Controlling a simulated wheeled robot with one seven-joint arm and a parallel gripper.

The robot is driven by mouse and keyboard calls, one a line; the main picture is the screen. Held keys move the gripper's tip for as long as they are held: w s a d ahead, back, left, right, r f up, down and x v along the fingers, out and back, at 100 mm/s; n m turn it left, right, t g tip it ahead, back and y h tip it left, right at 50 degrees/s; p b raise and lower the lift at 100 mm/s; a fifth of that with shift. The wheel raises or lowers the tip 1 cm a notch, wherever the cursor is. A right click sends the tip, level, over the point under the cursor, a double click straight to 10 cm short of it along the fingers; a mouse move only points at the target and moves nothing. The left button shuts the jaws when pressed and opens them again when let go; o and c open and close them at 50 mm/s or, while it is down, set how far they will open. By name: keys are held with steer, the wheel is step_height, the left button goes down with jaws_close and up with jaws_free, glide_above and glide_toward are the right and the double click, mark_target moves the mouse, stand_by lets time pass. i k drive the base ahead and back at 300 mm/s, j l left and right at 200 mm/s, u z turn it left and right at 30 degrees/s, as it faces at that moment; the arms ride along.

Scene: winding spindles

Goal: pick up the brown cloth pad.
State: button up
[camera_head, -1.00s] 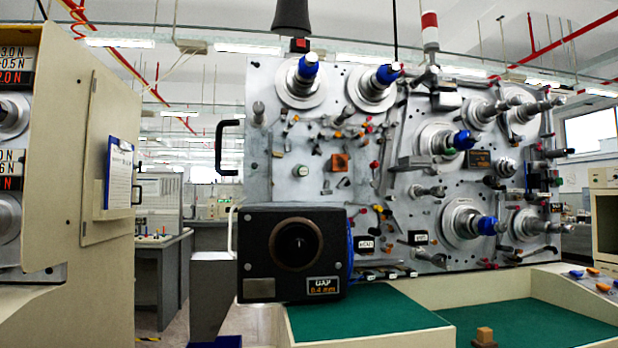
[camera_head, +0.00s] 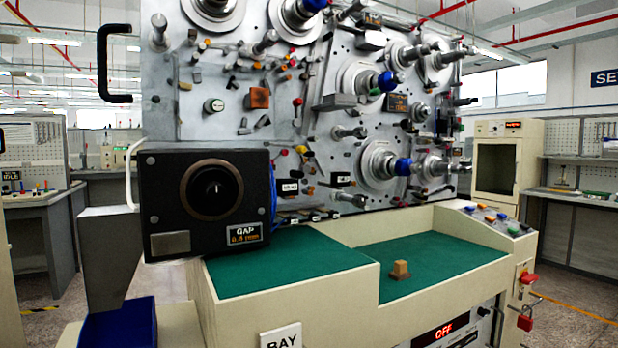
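A small brown piece (camera_head: 400,276) lies on the lower green work surface (camera_head: 450,258), near its front left edge. A tan block shape (camera_head: 400,267) stands on or forms its upper part. At this size I cannot tell whether the lower brown part is cloth. My gripper is not in view.
A black box marked "GAP" (camera_head: 208,200) overhangs the raised green surface (camera_head: 285,258) at left. The spindle panel (camera_head: 330,130) rises behind. A button console (camera_head: 492,220) is at right, a blue bin (camera_head: 120,325) at lower left. The lower green surface is mostly clear.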

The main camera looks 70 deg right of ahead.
mark_target(400, 273)
steer(key=z, duration=1.85)
steer(key=u, duration=0.3)
steer(key=l+u, duration=0.4)
steer(key=k+l+u, duration=0.2)
steer(key=l+u, duration=0.15)
steer(key=k+l, duration=0.15)
steer(key=l, duration=0.25)
steer(key=k+l+u, duration=0.15)
steer(key=l, duration=0.25)
steer(key=k+l, duration=0.2)
steer(key=l, duration=0.15)
steer(key=k+l+u, duration=0.1)
steer(key=l, duration=0.3)
steer(key=k+l+u, duration=0.1)
steer(key=k+l, duration=0.15)
steer(key=i+l, duration=0.3)
